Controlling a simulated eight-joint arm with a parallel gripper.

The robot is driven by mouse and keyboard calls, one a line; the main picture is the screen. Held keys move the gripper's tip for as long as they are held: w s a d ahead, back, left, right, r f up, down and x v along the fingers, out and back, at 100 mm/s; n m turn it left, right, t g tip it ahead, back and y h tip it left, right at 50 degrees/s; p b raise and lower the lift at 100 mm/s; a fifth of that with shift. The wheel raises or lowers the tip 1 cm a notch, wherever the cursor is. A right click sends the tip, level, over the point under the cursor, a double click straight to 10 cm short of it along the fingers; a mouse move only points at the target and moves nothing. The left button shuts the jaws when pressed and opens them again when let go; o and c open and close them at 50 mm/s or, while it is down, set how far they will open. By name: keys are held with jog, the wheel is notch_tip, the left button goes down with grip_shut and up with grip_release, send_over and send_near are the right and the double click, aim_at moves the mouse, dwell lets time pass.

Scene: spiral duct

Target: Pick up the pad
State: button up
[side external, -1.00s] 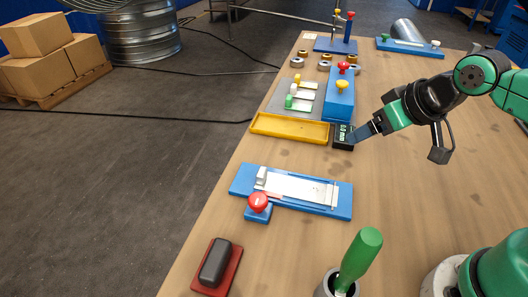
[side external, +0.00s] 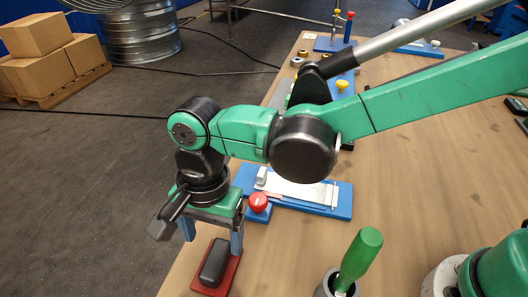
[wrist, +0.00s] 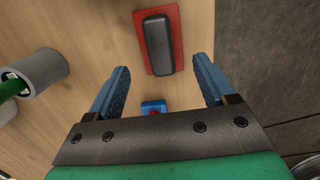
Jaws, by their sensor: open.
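The pad is a dark grey rounded block (side external: 214,262) on a flat red base (side external: 231,273), near the front left edge of the table. It also shows at the top of the wrist view, where the dark block (wrist: 157,45) lies lengthwise on the red base (wrist: 176,22). My gripper (side external: 212,238) points down above and just behind the pad, with its blue fingers spread apart. In the wrist view, my gripper (wrist: 161,66) is open and empty, and the near end of the pad lies between the fingertips. I cannot tell the exact height gap.
A blue fixture (side external: 335,208) with a white strip and a red knob (side external: 257,202) stands behind the pad. A grey cup (wrist: 42,70) holding a green-handled tool (side external: 360,255) stands to the pad's right in the side view. The table edge is close on the pad's left.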

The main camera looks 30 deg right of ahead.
aim_at(214, 258)
jog(key=f, duration=0.5)
jog(key=shift+s+a+f, duration=0.3)
jog(key=shift+a, duration=0.05)
grip_shut()
